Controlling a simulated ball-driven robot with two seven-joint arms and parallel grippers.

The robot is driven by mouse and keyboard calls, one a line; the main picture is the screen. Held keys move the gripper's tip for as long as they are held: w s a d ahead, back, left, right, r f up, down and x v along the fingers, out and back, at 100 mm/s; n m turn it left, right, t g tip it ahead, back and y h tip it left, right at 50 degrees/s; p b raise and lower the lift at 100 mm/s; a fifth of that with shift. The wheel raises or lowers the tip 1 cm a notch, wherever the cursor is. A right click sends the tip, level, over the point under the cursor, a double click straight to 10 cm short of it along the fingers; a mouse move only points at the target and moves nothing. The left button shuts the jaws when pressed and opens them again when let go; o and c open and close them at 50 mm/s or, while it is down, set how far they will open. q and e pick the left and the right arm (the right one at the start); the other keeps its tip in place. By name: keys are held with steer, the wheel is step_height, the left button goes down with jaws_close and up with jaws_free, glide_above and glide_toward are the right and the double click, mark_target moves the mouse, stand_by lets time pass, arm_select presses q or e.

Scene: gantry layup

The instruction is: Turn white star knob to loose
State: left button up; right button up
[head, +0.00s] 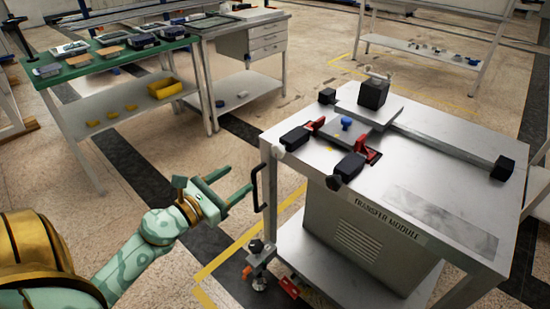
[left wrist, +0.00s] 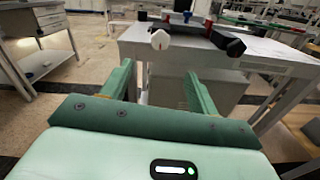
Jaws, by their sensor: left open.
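The white star knob (head: 278,151) sits at the near left edge of the metal transfer-module table (head: 440,205). In the left wrist view the white knob (left wrist: 159,40) faces me above the gap between my fingers, with a small red mark on it. My left gripper (head: 240,181) is open and empty, lower and to the left of the knob, apart from it. Its two green fingers (left wrist: 158,80) also show in the left wrist view. My right gripper is in neither view.
A black handle (head: 259,188) stands out from the table's left side, close to my left fingers. A black knob (head: 334,182) and red clamps (head: 362,144) are near the white knob. A green-topped bench (head: 100,60) stands at the back left, with open floor between.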

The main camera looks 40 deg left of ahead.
mark_target(276, 152)
arm_select(q)
steer(key=w, duration=0.9)
steer(key=w+d+p, duration=0.1)
steer(key=w, duration=0.4)
steer(key=shift+w+d, duration=0.1)
steer(key=shift+w, duration=0.15)
steer(key=shift+r, duration=0.1)
steer(key=c, duration=1)
